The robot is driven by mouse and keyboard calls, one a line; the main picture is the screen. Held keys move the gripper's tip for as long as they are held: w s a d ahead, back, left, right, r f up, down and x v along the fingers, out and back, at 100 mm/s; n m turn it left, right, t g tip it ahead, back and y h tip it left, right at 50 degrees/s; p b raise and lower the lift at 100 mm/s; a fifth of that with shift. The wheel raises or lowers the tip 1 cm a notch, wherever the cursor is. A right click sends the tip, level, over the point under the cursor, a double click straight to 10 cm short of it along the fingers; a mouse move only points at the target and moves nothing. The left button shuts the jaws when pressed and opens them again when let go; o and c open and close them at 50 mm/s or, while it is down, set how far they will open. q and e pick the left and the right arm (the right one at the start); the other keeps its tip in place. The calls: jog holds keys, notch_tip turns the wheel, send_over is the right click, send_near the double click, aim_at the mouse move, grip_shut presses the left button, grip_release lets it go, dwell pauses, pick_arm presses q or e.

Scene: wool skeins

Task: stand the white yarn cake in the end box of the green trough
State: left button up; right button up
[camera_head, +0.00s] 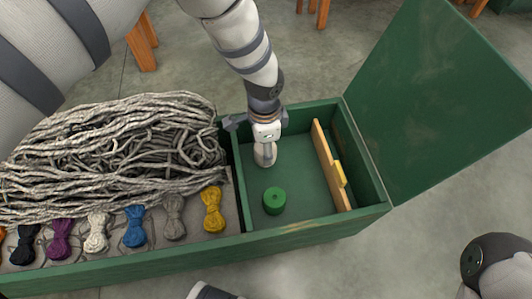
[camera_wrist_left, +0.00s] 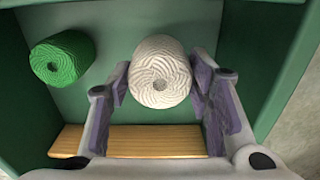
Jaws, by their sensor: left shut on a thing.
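The white yarn cake (camera_wrist_left: 160,72) sits between the purple-padded fingers of my left gripper (camera_wrist_left: 161,85), which is shut on it. In the head view my left gripper (camera_head: 265,140) points down into the end box of the green trough (camera_head: 318,238), with the white yarn cake (camera_head: 265,157) at its tips. The cake is near the box's back left part. Whether its underside touches the floor I cannot tell. A green yarn cake (camera_head: 274,201) stands on the box floor in front of it, apart; it also shows in the left wrist view (camera_wrist_left: 62,57).
The green lid (camera_head: 440,95) stands open at right. Grey wool strands (camera_head: 115,150) fill the trough's left part, with several small skeins, including a yellow one (camera_head: 212,209), along the front.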

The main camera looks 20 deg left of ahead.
pick_arm(q)
notch_tip(320, 180, down, 4)
jog(key=shift+a+r+b, duration=0.1)
jog(key=shift+r+b, duration=0.1)
jog(key=shift+b, duration=0.35)
jog(key=shift+w+r, duration=0.1)
jog(key=shift+r, duration=0.05)
jog(key=shift+c, duration=0.6)
jog(key=shift+f, duration=0.2)
jog(key=o, duration=1.2)
jog(key=shift+o, duration=0.2)
pick_arm(e)
jog(key=shift+s+f, duration=0.3)
jog(key=shift+f, duration=0.15)
pick_arm(q)
jog(key=shift+r, duration=0.15)
notch_tip(320, 180, up, 12)
jog(key=p, duration=0.4)
pick_arm(e)
jog(key=w+r, duration=0.2)
jog(key=r, duration=0.1)
jog(key=shift+t, duration=0.3)
